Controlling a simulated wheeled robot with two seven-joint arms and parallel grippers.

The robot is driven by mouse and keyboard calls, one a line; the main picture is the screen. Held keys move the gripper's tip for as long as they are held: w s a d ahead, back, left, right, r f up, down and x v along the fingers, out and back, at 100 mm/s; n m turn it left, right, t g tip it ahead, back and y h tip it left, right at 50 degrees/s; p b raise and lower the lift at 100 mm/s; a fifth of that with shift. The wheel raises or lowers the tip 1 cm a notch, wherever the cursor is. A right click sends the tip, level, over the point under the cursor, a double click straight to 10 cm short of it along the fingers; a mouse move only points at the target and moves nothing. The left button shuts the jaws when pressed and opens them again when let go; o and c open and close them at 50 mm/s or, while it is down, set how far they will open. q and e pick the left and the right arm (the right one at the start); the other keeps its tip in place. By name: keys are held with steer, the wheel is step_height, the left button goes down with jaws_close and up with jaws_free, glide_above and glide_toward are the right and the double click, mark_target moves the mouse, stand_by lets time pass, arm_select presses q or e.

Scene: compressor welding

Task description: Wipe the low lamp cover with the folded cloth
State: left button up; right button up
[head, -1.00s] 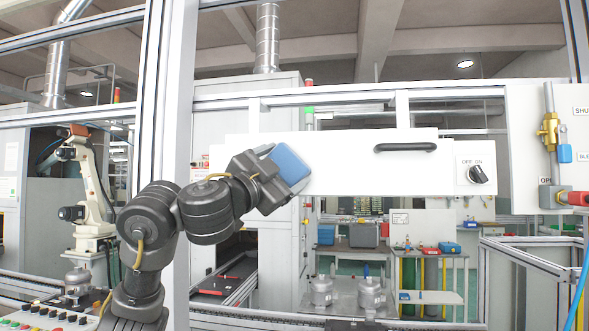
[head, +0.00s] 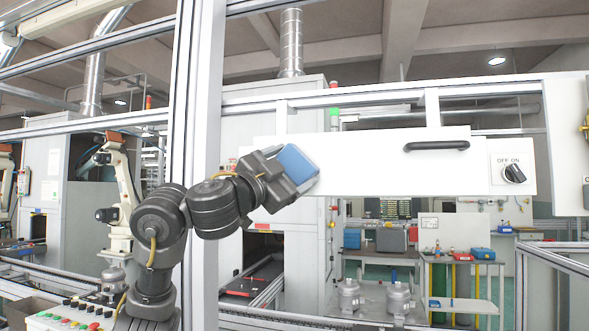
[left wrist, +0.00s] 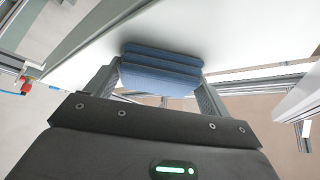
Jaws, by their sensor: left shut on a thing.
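The low lamp cover (head: 375,165) is a long white panel with a black handle (head: 436,146) and an off/on knob (head: 514,173) at its right end. My left gripper (head: 287,178) is shut on the blue folded cloth (head: 297,165) in front of the cover's left part. In the left wrist view the layered cloth (left wrist: 161,70) sits between both fingers, up at the white cover surface (left wrist: 230,32). It looks against or very close to the cover; I cannot tell if it touches. My right gripper is not in view.
A metal post (head: 204,150) stands left of the cover, behind my left arm. A white box (head: 566,140) is at the right edge. A button panel (head: 70,313) is at lower left. Metal canisters (head: 397,298) stand below the cover.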

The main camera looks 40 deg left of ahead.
arm_select(q)
steer(key=a, duration=0.1)
steer(key=s+a, duration=0.1)
steer(key=a, duration=0.1)
steer(key=shift+s+a, duration=0.15)
steer(key=shift+a, duration=0.15)
steer(key=s, duration=0.1)
steer(key=s+d, duration=0.1)
steer(key=s, duration=0.2)
steer(key=shift+s+d, duration=0.2)
steer(key=shift+d, duration=0.1)
steer(key=shift+s+d, duration=0.2)
steer(key=shift+s, duration=0.4)
